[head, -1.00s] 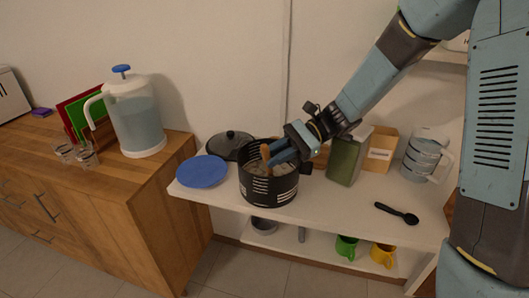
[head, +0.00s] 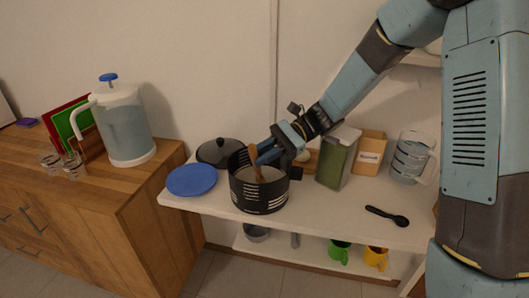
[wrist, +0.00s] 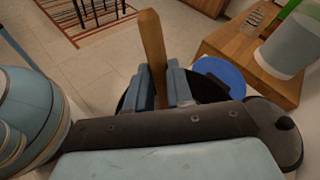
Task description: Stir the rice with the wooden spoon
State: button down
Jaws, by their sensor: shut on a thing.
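A black slotted pot (head: 258,200) stands on the white shelf and holds a whitish content that looks like rice (head: 271,173). My gripper (head: 261,153) is just above the pot's rim, shut on the wooden spoon (head: 257,173). The spoon leans slightly, its lower end inside the pot; its tip is hidden. In the wrist view the spoon's handle (wrist: 152,45) sticks up between the two blue fingers of my gripper (wrist: 161,88). The pot's dark rim shows partly behind the fingers there.
A blue plate (head: 192,180) and a black lid (head: 218,152) lie left of the pot. A green container (head: 336,160), a box (head: 370,150) and a clear jug (head: 410,158) stand to the right. A black spoon (head: 387,216) lies at the right front. Bare shelf lies between.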

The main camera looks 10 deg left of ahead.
jog(key=shift+s, duration=0.15)
jog(key=s+r, duration=0.5)
jog(key=r, duration=0.7)
jog(key=shift+s+a, duration=0.15)
jog(key=shift+s, duration=0.2)
dwell(0.6)
dwell(0.4)
jog(key=shift+r, duration=2.55)
